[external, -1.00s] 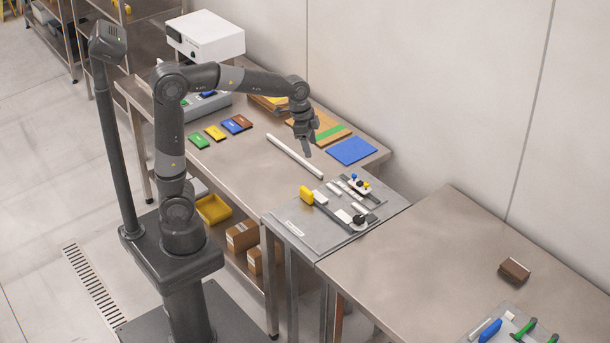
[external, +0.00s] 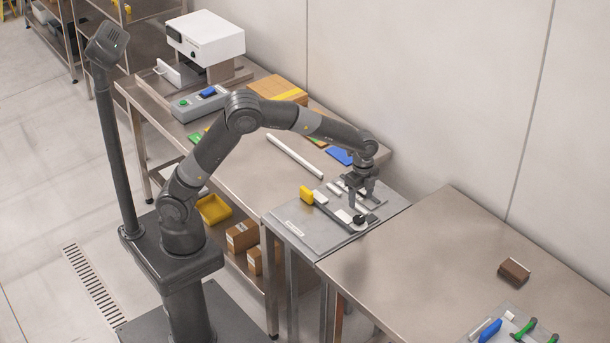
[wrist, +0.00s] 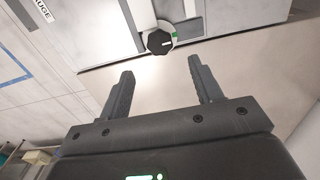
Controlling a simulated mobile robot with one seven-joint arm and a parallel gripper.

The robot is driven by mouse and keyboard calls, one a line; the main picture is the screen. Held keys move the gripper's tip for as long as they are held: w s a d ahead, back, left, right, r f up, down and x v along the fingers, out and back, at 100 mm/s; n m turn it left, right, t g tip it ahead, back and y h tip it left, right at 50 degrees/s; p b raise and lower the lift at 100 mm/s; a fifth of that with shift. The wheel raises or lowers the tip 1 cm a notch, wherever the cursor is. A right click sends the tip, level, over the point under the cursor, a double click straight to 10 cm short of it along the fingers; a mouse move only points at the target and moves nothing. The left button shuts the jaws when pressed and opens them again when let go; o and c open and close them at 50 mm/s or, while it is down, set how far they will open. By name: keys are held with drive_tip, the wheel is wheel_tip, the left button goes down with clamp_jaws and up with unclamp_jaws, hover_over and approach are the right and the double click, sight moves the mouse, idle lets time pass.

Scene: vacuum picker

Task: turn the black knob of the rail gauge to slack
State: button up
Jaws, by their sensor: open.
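The rail gauge is a grey plate (external: 290,215) with a dark rail, and a yellow block (external: 306,194) sits at the rail's far end. Its black knob (external: 359,218) is at the near right end of the rail. In the wrist view the black knob (wrist: 157,40) is faceted, with a short white mark, on a pale round dial (wrist: 148,31) with a green patch at its right edge. My gripper (external: 361,200) is open and empty above the plate, close to the knob. In the wrist view the knob lies beyond the open fingertips (wrist: 161,72), between their lines, not between the fingers.
Small white bars (external: 333,188) lie on the plate beside the rail. A long white bar (external: 294,156) and a blue sheet (external: 339,155) lie on the bench behind. The right-hand table (external: 420,250) is mostly clear, with a brown block (external: 514,272) on it.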

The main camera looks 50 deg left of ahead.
sight(359, 218)
wheel_tip(359, 218, down, 8)
idle(0.5)
drive_tip(key=c, duration=1)
